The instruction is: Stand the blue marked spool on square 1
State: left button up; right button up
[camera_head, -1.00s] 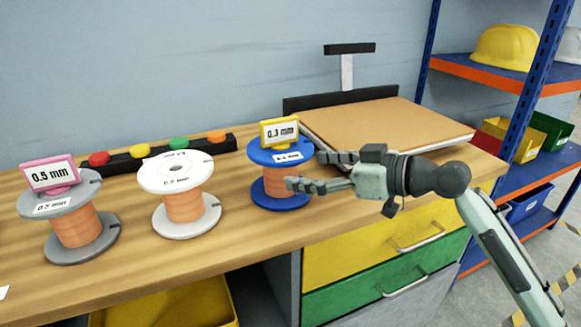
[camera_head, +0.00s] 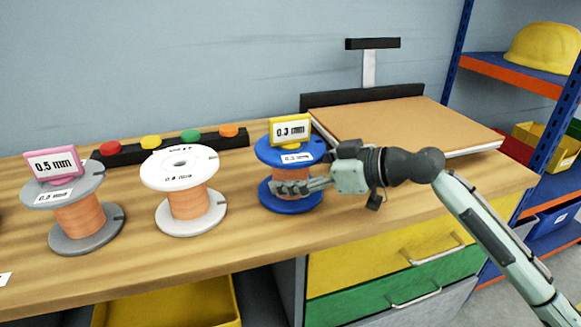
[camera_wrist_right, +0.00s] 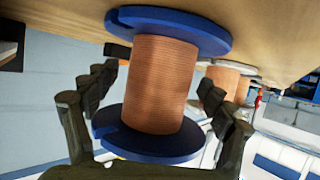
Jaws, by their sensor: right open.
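The blue spool (camera_head: 290,205) stands upright on the wooden bench, wound with copper wire, with a yellow 0.3 mm tag (camera_head: 290,130) on its top flange. My right gripper (camera_head: 298,182) is at the spool from the right, one finger in front of the copper core; the far finger is hidden behind it. In the right wrist view the copper core (camera_wrist_right: 160,85) sits between the two open fingers, with gaps visible at the sides. My left gripper is not in view. No square marked 1 shows; part of a white label (camera_head: 4,279) lies at the left bench edge.
A white spool (camera_head: 187,200) and a grey spool (camera_head: 84,225) with a pink 0.5 mm tag stand to the left. A black strip with coloured knobs (camera_head: 165,146) lies behind them. A brown board (camera_head: 410,130) lies at the right. Bare bench is in front.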

jog(key=shift+w+a+f, duration=0.3)
jog(key=shift+a, duration=0.15)
jog(key=c, duration=1.9)
jog(key=shift+r, duration=0.25)
grip_shut()
